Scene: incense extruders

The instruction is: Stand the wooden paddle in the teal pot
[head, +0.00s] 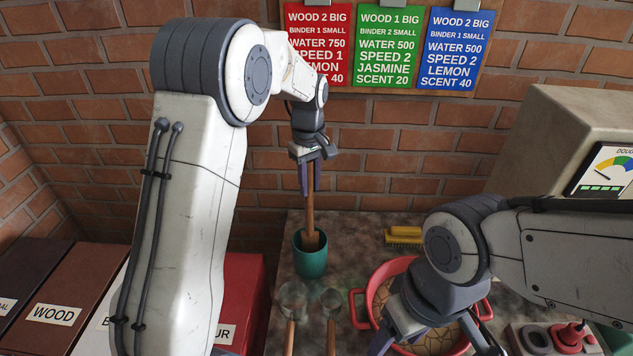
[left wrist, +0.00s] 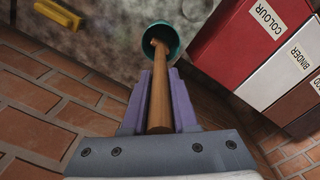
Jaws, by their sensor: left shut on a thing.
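The wooden paddle (head: 310,215) hangs roughly upright from my left gripper (head: 310,190), which is shut on its upper shaft. Its lower end is inside the mouth of the teal pot (head: 310,264), which stands on the counter by the back wall. In the left wrist view the paddle (left wrist: 161,90) runs between the two purple fingers (left wrist: 160,85) into the teal pot (left wrist: 173,35). Whether it touches the bottom is hidden. My right gripper (head: 432,343) is over the red pan, its fingers spread apart; its tips run near the lower picture edge.
A red two-handled pan (head: 361,309) holds brown, cracked-looking contents. Two scoops with wooden handles (head: 290,335) lie in front of the pot. A yellow brush (head: 404,236) lies behind the pan. Labelled bins (head: 58,312) stand at left, a machine with a gauge (head: 570,150) at right.

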